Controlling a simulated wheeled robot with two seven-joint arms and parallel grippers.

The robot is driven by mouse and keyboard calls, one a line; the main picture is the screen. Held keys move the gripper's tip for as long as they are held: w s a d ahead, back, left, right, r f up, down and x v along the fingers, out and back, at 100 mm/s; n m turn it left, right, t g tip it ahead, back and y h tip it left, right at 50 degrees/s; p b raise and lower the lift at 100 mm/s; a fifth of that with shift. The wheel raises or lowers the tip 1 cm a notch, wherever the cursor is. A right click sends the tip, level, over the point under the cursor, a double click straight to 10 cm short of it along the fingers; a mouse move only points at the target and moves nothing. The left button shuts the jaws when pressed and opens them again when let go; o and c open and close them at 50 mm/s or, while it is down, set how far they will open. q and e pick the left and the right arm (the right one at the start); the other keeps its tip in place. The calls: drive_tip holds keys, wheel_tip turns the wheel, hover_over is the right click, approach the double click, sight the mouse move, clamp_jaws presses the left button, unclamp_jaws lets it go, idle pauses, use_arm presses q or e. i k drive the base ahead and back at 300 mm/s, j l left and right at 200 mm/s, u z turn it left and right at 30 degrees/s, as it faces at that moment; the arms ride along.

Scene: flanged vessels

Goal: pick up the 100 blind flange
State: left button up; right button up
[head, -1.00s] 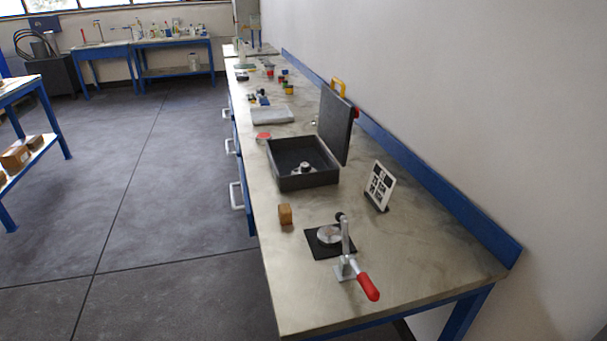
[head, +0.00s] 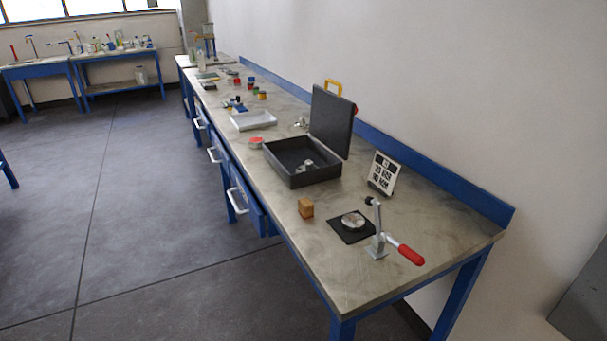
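A round silvery metal disc (head: 352,221) lies flat on a black square mat (head: 343,235) near the front end of the bench. It looks like a flange, but I cannot read any size on it. A toggle clamp with a red handle (head: 411,255) stands beside the mat on its right. An open dark case (head: 317,176) further back holds a small metal part (head: 307,165), too small to identify. Neither of my grippers is in view.
A small wooden block (head: 306,208) sits left of the mat. A white tray (head: 253,121), a red round item (head: 256,141) and small coloured parts lie further back. The bench's front corner is clear.

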sight(309, 165)
drive_tip(key=i+j+z, duration=0.2)
drive_tip(key=j, duration=0.3)
drive_tip(key=j+z, duration=0.25)
drive_tip(key=j, duration=0.25)
drive_tip(key=i+j+z, duration=0.2)
drive_tip(key=j, duration=0.3)
drive_tip(key=i+j+z, duration=0.3)
drive_tip(key=j, duration=0.3)
drive_tip(key=i+j+z, duration=0.15)
drive_tip(key=i+j, duration=0.15)
drive_tip(key=i+j+z, duration=0.15)
drive_tip(key=j, duration=0.25)
drive_tip(key=i+j+z, duration=0.15)
drive_tip(key=j, duration=0.25)
drive_tip(key=i+j+z, duration=0.15)
drive_tip(key=j, duration=0.25)
drive_tip(key=i+j, duration=0.2)
drive_tip(key=i+j+z, duration=0.15)
drive_tip(key=j, duration=0.25)
drive_tip(key=i+j, duration=0.25)
drive_tip(key=i+j+z, duration=0.15)
drive_tip(key=j, duration=0.25)
